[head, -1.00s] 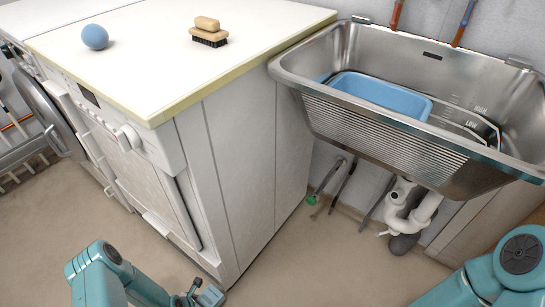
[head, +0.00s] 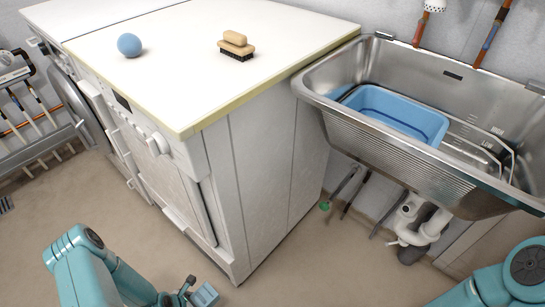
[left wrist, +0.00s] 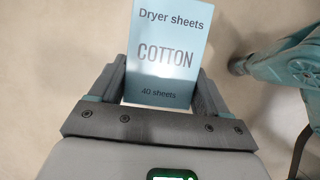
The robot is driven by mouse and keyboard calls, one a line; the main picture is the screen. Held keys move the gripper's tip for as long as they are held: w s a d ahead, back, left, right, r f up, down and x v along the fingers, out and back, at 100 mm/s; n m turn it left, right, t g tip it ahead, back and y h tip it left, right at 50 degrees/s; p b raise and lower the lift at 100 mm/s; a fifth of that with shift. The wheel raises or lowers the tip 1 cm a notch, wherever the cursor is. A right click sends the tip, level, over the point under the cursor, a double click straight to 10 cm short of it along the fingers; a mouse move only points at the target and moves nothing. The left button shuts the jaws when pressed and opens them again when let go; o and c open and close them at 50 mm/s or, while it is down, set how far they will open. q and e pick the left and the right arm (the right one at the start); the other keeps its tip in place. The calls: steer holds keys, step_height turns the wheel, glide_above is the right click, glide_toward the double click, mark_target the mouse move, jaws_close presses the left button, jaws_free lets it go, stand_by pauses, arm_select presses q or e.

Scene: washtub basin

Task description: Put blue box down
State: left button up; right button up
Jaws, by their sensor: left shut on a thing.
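The blue box (left wrist: 164,55) is a light blue carton of dryer sheets, printed "COTTON" and "40 sheets". My left gripper (left wrist: 160,85) is shut on it, one finger along each side. In the head view the box (head: 205,295) is small at the bottom edge, and my left gripper (head: 187,292) holds it low in front of the white cabinet, over the floor. My right arm shows at the lower right corner of the head view, but its gripper is out of the frame.
The white countertop (head: 190,60) carries a blue ball (head: 129,45) and a brush with a wooden block (head: 236,45). A steel washtub (head: 400,160) at right holds a blue basin (head: 398,112). Pipes (head: 418,225) hang below it. The countertop's front is clear.

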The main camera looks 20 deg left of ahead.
arm_select(q)
steer(key=w+d+r+n+g+h+p, duration=0.15)
steer(key=d+r+n+p, duration=0.85)
steer(key=r, duration=1)
steer(key=w+d+r+n+g+p, duration=0.25)
steer(key=d+r+n+p, duration=0.25)
steer(key=r+n+p, duration=1.2)
steer(key=w+d+r+n+g+h+p, duration=0.15)
steer(key=d+r+n+p, duration=0.7)
steer(key=r, duration=1.35)
steer(key=w+a+r+n+t, duration=0.1)
steer(key=w+a+r, duration=0.1)
steer(key=w+r, duration=0.2)
steer(key=w+a+r+n, duration=0.2)
steer(key=w+r, duration=0.3)
steer(key=r, duration=0.3)
steer(key=w+a+r+n+t+y, duration=0.1)
steer(key=w+a+r+n, duration=0.1)
steer(key=w+a+r, duration=0.2)
steer(key=shift+w+a+r+t, duration=0.25)
steer(key=shift+r+t, duration=0.1)
steer(key=shift+r, duration=0.9)
